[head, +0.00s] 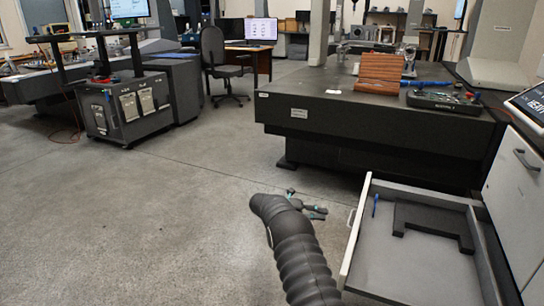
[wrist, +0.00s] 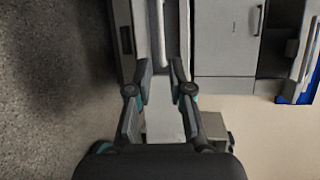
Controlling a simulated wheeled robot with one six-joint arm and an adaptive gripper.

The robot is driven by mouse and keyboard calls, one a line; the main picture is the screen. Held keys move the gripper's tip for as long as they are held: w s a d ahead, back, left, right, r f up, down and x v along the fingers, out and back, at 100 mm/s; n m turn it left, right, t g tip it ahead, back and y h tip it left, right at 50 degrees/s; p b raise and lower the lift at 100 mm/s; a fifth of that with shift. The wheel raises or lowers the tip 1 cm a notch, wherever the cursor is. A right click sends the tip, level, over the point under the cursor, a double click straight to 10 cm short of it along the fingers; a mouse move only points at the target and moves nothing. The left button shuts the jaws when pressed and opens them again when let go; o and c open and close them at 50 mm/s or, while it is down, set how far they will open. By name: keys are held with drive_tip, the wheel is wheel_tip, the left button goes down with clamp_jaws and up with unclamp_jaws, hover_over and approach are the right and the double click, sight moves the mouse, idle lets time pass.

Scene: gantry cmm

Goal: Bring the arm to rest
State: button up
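My gripper (head: 305,205) is at the end of my dark ribbed arm in the head view, above the floor and left of an open drawer. In the wrist view my gripper (wrist: 162,68) has its two dark fingers with teal marks standing apart, with nothing held between them. A pale upright bar (wrist: 158,25) shows beyond the fingertips; I cannot tell how far off it is.
The open drawer (head: 352,236) holds a dark angled insert (head: 432,222) and a blue pen-like item (head: 375,205). A dark granite table (head: 370,113) stands behind, bearing an orange-brown block (head: 379,72) and a tool tray (head: 443,101). Floor at left (head: 130,220) is clear.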

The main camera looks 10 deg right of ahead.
wheel_tip(320, 180, down, 8)
drive_tip(key=s+a+f+m+y, duration=0.1)
drive_tip(key=s+m+y, duration=0.2)
drive_tip(key=m, duration=0.4)
drive_tip(key=s+a+m+y, duration=0.3)
drive_tip(key=s+m, duration=0.2)
drive_tip(key=m, duration=0.1)
drive_tip(key=s+a+r+m+t+y, duration=0.2)
drive_tip(key=s+r+m, duration=0.4)
drive_tip(key=s+r, duration=0.4)
drive_tip(key=s+a+r+m+t+y, duration=0.3)
drive_tip(key=s+r+m, duration=0.4)
drive_tip(key=s+r, duration=0.4)
drive_tip(key=s+a+r+m+t+y, duration=0.3)
drive_tip(key=s+r+m, duration=0.4)
drive_tip(key=s, duration=1.2)
drive_tip(key=shift+a+r+y, duration=0.3)
drive_tip(key=shift+r+y, duration=0.5)
drive_tip(key=shift+r, duration=1.3)
